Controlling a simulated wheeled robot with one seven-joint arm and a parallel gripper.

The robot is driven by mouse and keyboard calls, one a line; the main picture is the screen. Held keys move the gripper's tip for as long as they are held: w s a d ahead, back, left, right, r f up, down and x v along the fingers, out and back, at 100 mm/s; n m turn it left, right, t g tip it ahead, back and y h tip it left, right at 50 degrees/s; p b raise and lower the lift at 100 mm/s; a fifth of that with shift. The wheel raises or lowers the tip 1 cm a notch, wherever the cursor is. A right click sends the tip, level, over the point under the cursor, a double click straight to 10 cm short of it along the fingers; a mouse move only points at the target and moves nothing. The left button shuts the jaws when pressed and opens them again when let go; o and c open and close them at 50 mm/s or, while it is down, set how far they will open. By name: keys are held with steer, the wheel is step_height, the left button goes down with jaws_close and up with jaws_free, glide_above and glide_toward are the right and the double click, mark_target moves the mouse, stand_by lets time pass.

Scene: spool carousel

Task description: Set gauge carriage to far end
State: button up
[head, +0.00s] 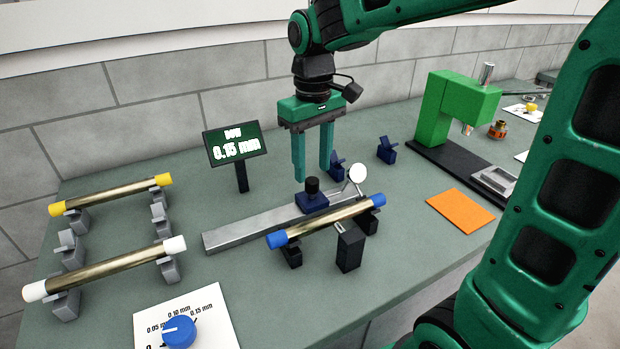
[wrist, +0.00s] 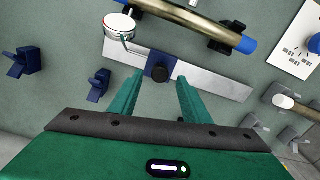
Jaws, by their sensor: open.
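The gauge carriage (head: 312,202) is a dark blue block with a black knob on top. It sits on a silver rail (head: 245,230), towards the rail's right end in the head view. A round white dial gauge (head: 358,173) stands beside it on a thin arm. My gripper (head: 312,172) is open, pointing down, with its fingertips just above and behind the knob. In the wrist view the carriage (wrist: 160,68) shows between and just beyond the fingertips (wrist: 161,80). The fingers hold nothing.
A brass rod with blue ends (head: 325,222) lies on dark supports in front of the rail. A screen (head: 235,145) reading 0.15 mm stands behind. Two more brass rods rest on grey stands at left. A blue dial (head: 179,331) is at the front. A green press (head: 455,105) stands at right.

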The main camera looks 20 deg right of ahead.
mark_target(313, 179)
steer(key=shift+r, duration=2.55)
steer(key=shift+d, duration=0.15)
steer(key=s+d+f+m, duration=0.1)
steer(key=s+d, duration=0.1)
steer(key=d, duration=0.2)
steer(key=s+d+f+m, duration=0.1)
steer(key=s+d+m, duration=0.1)
steer(key=s+d, duration=0.1)
steer(key=s+d+f+m, duration=0.1)
steer(key=s+d, duration=0.2)
steer(key=d, duration=0.1)
steer(key=shift+s+d+f, duration=0.2)
steer(key=shift+d+f, duration=0.2)
steer(key=s+d+f+m, duration=0.2)
steer(key=s, duration=0.3)
steer(key=s+d+f+m, duration=0.2)
steer(key=s+d+f, duration=0.1)
steer(key=s, duration=0.2)
steer(key=s+d+f+m, duration=0.2)
steer(key=s, duration=0.2)
steer(key=shift+s+d+f, duration=0.25)
steer(key=shift+s+d, duration=0.1)
steer(key=shift+s, duration=0.05)
steer(key=shift+w+f, duration=0.25)
steer(key=shift+w, duration=0.5)
steer(key=shift+s, duration=0.1)
